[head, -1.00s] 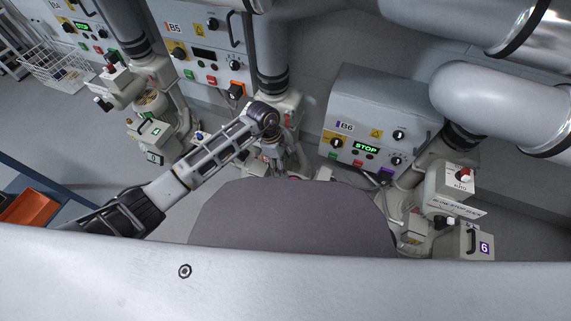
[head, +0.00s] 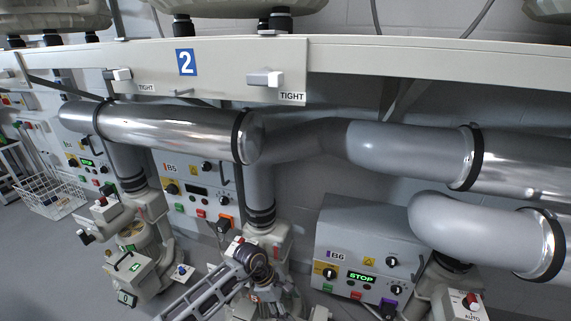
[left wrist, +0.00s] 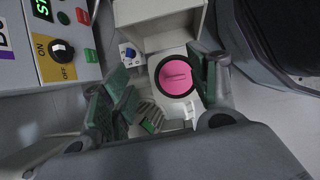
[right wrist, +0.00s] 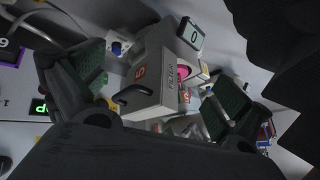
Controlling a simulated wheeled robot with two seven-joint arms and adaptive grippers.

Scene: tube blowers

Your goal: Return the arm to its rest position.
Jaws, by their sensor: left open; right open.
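In the left wrist view my left gripper (left wrist: 160,76) is open, its green-padded fingers apart. A pink disc in a black ring (left wrist: 175,76) shows beyond and between the fingers, with no contact visible. In the right wrist view my right gripper (right wrist: 158,84) is open and empty. A grey box marked 5 with a black handle (right wrist: 150,82) shows between its fingers, beyond them. In the head view one of my arms (head: 215,289) reaches up from the bottom edge, in front of the machines.
Control panel B6 (head: 362,262), lit STOP, stands right of the arm. Panel B5 (head: 194,190) is behind it to the left. Large metal pipes (head: 175,130) and a beam marked 2 (head: 220,75) run across above. A wire basket (head: 52,192) stands far left on open floor.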

